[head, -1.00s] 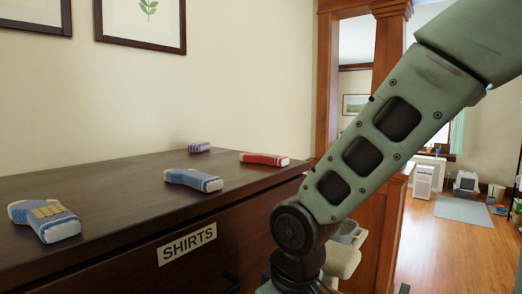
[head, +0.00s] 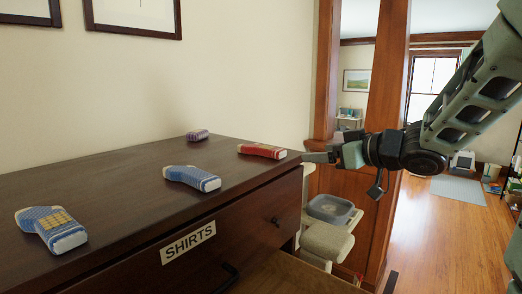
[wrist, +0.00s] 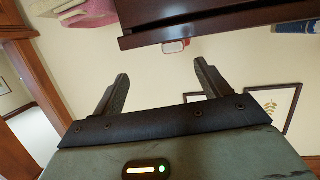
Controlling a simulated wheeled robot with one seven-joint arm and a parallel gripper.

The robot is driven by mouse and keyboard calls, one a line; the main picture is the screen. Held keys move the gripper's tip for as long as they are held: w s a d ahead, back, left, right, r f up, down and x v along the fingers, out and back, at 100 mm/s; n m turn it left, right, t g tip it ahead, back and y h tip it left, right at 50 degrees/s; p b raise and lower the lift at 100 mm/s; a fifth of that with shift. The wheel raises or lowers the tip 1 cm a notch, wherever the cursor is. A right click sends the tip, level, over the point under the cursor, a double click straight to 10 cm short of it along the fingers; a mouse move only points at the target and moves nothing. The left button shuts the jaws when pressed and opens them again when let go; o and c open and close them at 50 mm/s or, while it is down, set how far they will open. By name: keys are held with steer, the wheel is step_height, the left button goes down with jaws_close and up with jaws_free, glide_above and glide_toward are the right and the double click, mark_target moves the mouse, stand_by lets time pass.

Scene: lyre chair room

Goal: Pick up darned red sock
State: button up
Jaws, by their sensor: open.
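The red sock (head: 262,151) lies on the dark dresser top (head: 110,180), near its right end. Any darning on it is too small to make out. My gripper (head: 316,156) is just right of the sock in the head view, past the dresser's end, apart from the sock and empty. In the wrist view, the two fingers of my gripper (wrist: 160,85) stand wide apart. A small red and white end, seemingly of the red sock (wrist: 174,47), shows at the dresser edge beyond them.
A blue sock (head: 192,178), a blue sock with a yellow patch (head: 52,228) and a purple rolled item (head: 197,135) also lie on the dresser. A drawer (head: 300,278) below stands open. A beige stand with a grey tray (head: 332,208) is beside the dresser. Wooden posts (head: 385,90) rise behind my arm.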

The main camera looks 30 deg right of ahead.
steer(key=s+r+n+y, duration=0.1)
steer(key=s+r+y, duration=0.1)
steer(key=p, duration=0.3)
glide_toward(274, 149)
steer(key=x, duration=0.6)
steer(key=shift+a, duration=0.35)
steer(key=shift+p+x, duration=1.35)
steer(key=shift+x, duration=1.4)
steer(key=shift+d, duration=0.15)
steer(key=c, duration=1.1)
